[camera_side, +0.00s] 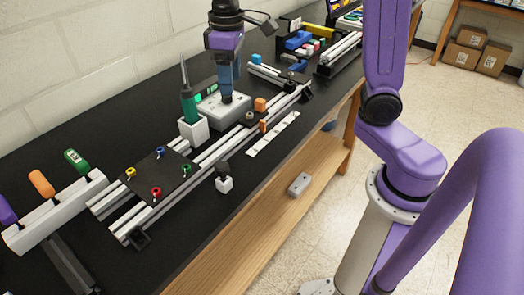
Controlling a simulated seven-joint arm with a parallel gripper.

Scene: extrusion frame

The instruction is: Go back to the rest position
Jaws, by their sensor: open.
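My gripper (226,97) points straight down over the workbench (300,157), left of centre in the side view. Its purple body and dark blue fingers show, and it is open. The fingertips are over or close to a light grey box (213,113); I cannot tell whether they touch it. No object is seen held between the fingers. The gap between them is hard to make out from this side.
An aluminium extrusion frame (152,210) lies along the bench, with a black plate carrying coloured rings. A green-handled screwdriver (188,103) stands upright in a white holder (194,131) close left of my gripper. A white rack (60,212) holds coloured-handled tools.

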